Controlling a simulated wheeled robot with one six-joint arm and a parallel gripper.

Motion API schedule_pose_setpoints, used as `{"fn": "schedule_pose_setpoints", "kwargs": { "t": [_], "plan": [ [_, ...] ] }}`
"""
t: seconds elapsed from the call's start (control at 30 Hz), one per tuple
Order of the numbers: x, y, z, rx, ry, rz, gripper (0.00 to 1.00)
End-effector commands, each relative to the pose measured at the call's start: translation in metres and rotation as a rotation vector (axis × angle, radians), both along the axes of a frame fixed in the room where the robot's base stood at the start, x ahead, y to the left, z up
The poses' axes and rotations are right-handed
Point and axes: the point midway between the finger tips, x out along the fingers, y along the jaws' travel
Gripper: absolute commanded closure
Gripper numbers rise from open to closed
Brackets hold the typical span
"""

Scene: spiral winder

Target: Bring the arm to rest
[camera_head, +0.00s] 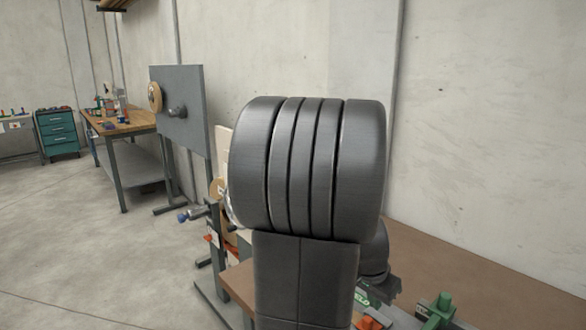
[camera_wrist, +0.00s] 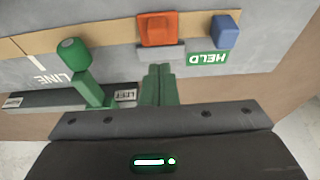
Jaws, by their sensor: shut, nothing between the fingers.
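My gripper (camera_wrist: 158,72) shows in the wrist view with its two green fingers together and nothing between them. Its dark body fills the bottom of that view, with a lit green bar on it. The fingertips lie just below an orange block on a grey base (camera_wrist: 158,28) in the picture; I cannot tell the height between them. In the head view my dark arm (camera_head: 305,170) stands large in the foreground and the gripper's fingers are hidden.
A green-knobbed lever (camera_wrist: 72,50), a blue block (camera_wrist: 225,32) and a green HELD label (camera_wrist: 213,58) are near the gripper. A green fixture (camera_head: 440,305) stands on the brown bench (camera_head: 470,265). A grey panel (camera_head: 185,105) stands behind. Open floor (camera_head: 80,240) lies left.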

Motion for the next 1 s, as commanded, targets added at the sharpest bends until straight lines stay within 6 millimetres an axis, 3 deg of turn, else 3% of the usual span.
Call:
{"fn": "schedule_pose_setpoints", "kwargs": {
  "t": [0.27,1.0],
  "plan": [
    [-0.0027,0.0038,-0.0063,-0.043,-0.04,0.003,1.0],
    [-0.0012,0.0024,0.0025,-0.212,-0.189,0.005,1.0]
  ]
}}
